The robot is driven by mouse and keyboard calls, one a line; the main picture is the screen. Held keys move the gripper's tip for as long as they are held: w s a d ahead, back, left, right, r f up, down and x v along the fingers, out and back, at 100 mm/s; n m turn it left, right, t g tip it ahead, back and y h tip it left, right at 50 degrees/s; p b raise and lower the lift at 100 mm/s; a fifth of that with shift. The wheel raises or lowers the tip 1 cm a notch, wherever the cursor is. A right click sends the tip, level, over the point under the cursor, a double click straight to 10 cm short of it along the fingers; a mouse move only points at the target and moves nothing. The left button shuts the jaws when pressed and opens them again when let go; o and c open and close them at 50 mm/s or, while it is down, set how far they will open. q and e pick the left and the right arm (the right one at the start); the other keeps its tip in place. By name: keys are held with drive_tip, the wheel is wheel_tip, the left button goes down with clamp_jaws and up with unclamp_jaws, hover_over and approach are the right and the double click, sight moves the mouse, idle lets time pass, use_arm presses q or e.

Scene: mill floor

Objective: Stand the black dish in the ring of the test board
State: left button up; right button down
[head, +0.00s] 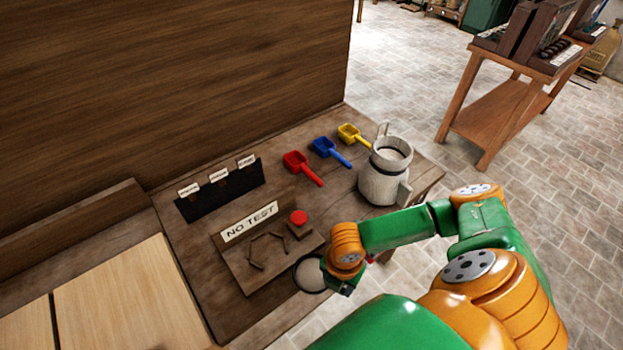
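The black dish (311,275) shows a dark rim around a pale grey-white inside, near the table's front edge. My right gripper (340,285) is at the dish's right rim, pointing down. Its fingers are small, dark and partly hidden by the wrist, so I cannot tell whether they grip the rim. The ring (268,250), made of short wooden pieces, is on the board and looks empty. My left gripper is not in view.
A red button (299,217) is at the board's back right. Behind are a dark rack with white labels (220,190) and red (301,168), blue (330,151) and yellow (352,136) scoops. A pale jug (384,175) stands at the right, near my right forearm.

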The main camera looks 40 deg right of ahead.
sight(312, 269)
drive_tip(key=shift+f, duration=0.1)
drive_tip(key=w, duration=0.1)
drive_tip(key=w+f+b, duration=0.1)
drive_tip(key=w, duration=0.1)
drive_tip(key=w+b, duration=0.1)
drive_tip(key=shift+w+d+f, duration=0.2)
drive_tip(key=shift+d+f, duration=0.1)
drive_tip(key=shift+f, duration=0.1)
drive_tip(key=w+a+b, duration=0.2)
drive_tip(key=w, duration=0.1)
drive_tip(key=shift+a+b, duration=0.25)
drive_tip(key=shift+b, duration=0.1)
drive_tip(key=w+a+b, duration=0.1)
drive_tip(key=w+b, duration=0.1)
drive_tip(key=w+a+b, duration=0.1)
drive_tip(key=w+b, duration=0.1)
drive_tip(key=w, duration=0.1)
drive_tip(key=w+a+b, duration=0.1)
drive_tip(key=w+b, duration=0.1)
drive_tip(key=b, duration=0.1)
drive_tip(key=shift+w+a+f, duration=0.1)
drive_tip(key=shift+w+f, duration=0.05)
drive_tip(key=shift+f, duration=0.8)
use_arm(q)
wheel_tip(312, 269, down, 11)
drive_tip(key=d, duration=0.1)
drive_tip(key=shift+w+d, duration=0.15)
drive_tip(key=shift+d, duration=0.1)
